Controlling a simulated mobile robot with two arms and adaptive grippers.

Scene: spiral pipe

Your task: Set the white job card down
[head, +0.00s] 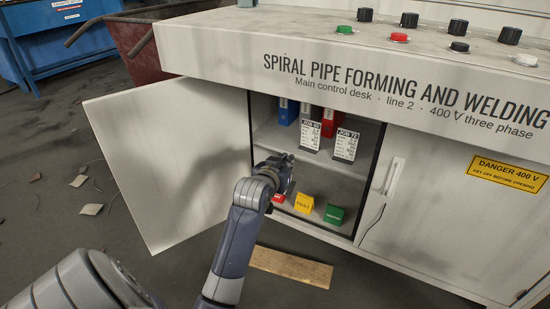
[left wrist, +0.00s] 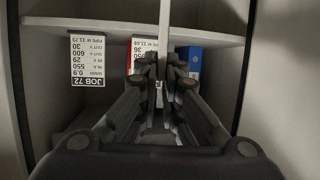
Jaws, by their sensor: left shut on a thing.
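My left gripper (head: 287,168) is at the front of the open cabinet, in front of the shelf. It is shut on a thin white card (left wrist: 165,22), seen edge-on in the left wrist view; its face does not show. The head view shows no clear part of this card. Two printed white job cards stand upright on the shelf: the JOB 72 card (head: 346,145) at right and another job card (head: 310,134) beside it. In the left wrist view, the JOB 72 card (left wrist: 88,52) appears upside down and apart from my fingers. My right gripper is not in view.
Binders, including a blue one (head: 288,110) and a red one (head: 331,122), stand behind the cards. Yellow (head: 304,203) and green (head: 334,215) blocks are in the lower compartment. The cabinet door (head: 165,165) is open at left; the right door (head: 440,215) bears a danger sign.

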